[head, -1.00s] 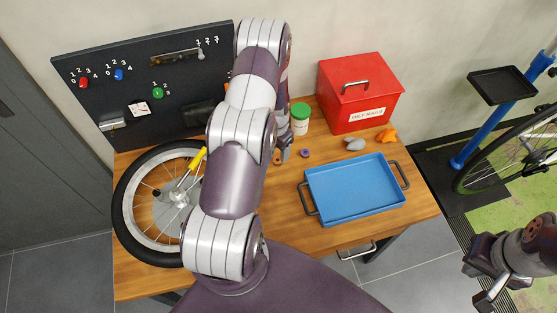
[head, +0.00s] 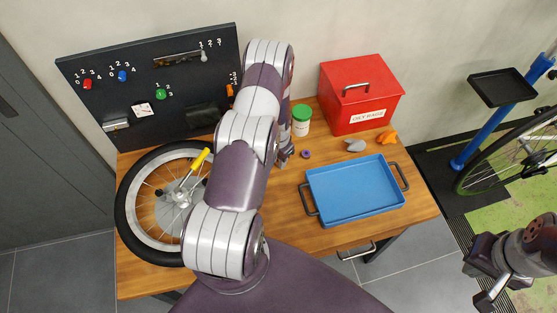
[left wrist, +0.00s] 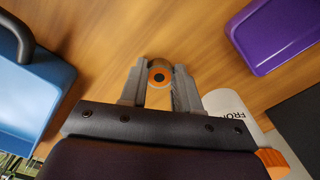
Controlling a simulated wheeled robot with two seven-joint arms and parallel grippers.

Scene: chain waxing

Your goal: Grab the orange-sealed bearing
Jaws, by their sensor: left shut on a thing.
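The orange-sealed bearing (left wrist: 159,77), a small round piece with an orange ring and dark centre, sits between the fingertips of my left gripper (left wrist: 159,84) in the left wrist view. The gripper is shut on it, over the wooden table. In the head view my left gripper (head: 284,157) is mostly hidden by its own arm, and the bearing cannot be made out. A small purple ring (head: 305,154) lies on the table just right of it. My right gripper (head: 488,287) hangs at the lower right, away from the table; its fingers are unclear.
A blue tray (head: 312,211) lies on the table's right half. A red box (head: 350,115), a green-lidded jar (head: 301,128), a grey piece (head: 355,145) and an orange piece (head: 388,137) stand behind it. A wheel (head: 122,215) lies at left. A purple object (left wrist: 275,35) is near the left gripper.

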